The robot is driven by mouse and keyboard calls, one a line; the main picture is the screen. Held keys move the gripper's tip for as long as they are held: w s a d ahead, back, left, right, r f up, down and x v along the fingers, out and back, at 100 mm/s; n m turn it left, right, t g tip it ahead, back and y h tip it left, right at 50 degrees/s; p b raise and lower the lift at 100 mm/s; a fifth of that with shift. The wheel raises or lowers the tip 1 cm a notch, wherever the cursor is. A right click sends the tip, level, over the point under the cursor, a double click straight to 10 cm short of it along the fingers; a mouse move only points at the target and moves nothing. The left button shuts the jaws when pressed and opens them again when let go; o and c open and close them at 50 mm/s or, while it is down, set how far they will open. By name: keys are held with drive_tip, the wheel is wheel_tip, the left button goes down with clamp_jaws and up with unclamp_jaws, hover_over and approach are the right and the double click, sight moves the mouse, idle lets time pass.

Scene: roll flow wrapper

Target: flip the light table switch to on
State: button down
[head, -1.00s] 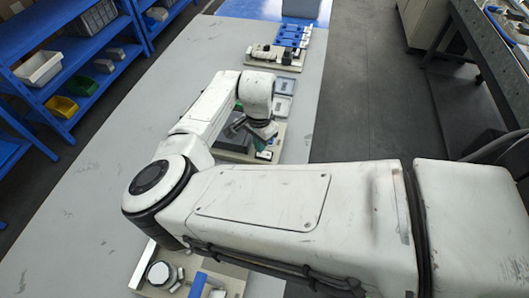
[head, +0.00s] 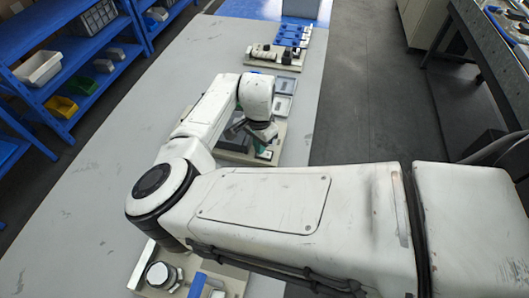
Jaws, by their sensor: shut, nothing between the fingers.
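My gripper (head: 262,136) hangs from the wrist over a beige base plate on the long grey bench. It is shut and empty, and its fingertips are small and partly hidden by the wrist. A dark box-like device (head: 236,143) stands on that plate, just left of and below the gripper. A small dark and white part (head: 265,154) sits close below the fingers. I cannot tell if it is the light table switch or if the fingers touch it. My arm covers much of the plate.
Grey flat trays (head: 285,85) lie just beyond the gripper. Farther back are a plate with a black and white fixture (head: 264,53) and blue blocks (head: 293,38). A plate with a round knob (head: 160,275) is at the near end. The bench's left side (head: 95,205) is clear.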

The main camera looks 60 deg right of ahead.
drive_tip(key=shift+f, duration=0.45)
drive_tip(key=shift+r, duration=0.1)
drive_tip(key=shift+r+p, duration=2.9)
drive_tip(key=shift+r, duration=0.55)
